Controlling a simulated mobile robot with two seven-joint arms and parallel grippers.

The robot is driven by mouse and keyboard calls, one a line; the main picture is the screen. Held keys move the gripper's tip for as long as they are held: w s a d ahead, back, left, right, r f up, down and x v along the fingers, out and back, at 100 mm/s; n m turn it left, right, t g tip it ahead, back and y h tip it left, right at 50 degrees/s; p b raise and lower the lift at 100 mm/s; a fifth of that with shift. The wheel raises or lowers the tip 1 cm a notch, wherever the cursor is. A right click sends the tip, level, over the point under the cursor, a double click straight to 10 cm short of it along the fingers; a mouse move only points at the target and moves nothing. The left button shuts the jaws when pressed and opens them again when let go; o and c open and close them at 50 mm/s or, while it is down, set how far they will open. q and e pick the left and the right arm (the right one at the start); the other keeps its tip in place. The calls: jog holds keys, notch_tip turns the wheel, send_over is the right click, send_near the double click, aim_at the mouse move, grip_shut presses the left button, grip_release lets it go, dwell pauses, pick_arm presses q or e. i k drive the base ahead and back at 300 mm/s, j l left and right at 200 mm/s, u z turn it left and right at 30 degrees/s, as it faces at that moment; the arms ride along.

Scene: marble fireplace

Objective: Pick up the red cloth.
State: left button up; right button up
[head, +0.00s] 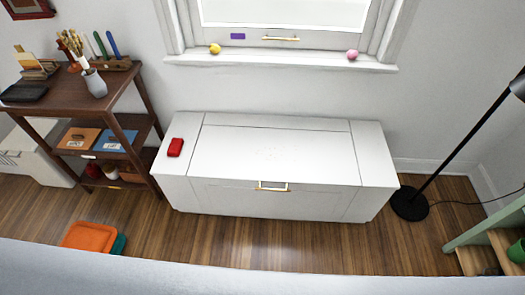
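A small red item (175,147), seemingly the folded red cloth, lies flat on the left end of the top of a long white chest (270,143). It is small in the head view, so its weave and folds cannot be made out. Nothing covers it. Neither of my grippers shows in the head view.
A dark wooden shelf unit (130,80) with several items stands left of the chest. A black floor lamp (410,204) stands to its right. Orange and teal items (88,237) lie on the floor at front left. The wooden floor (300,240) before the chest is clear.

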aim_at(175, 149)
jog(key=i+j, duration=0.15)
jog(key=j, duration=0.2)
jog(key=i+j, duration=0.1)
jog(key=j, duration=0.2)
jog(key=i+j, duration=0.15)
jog(key=j, duration=0.2)
jog(key=i+j, duration=0.1)
jog(key=j, duration=0.25)
jog(key=i+j, duration=0.2)
jog(key=i, duration=0.35)
jog(key=u, duration=0.05)
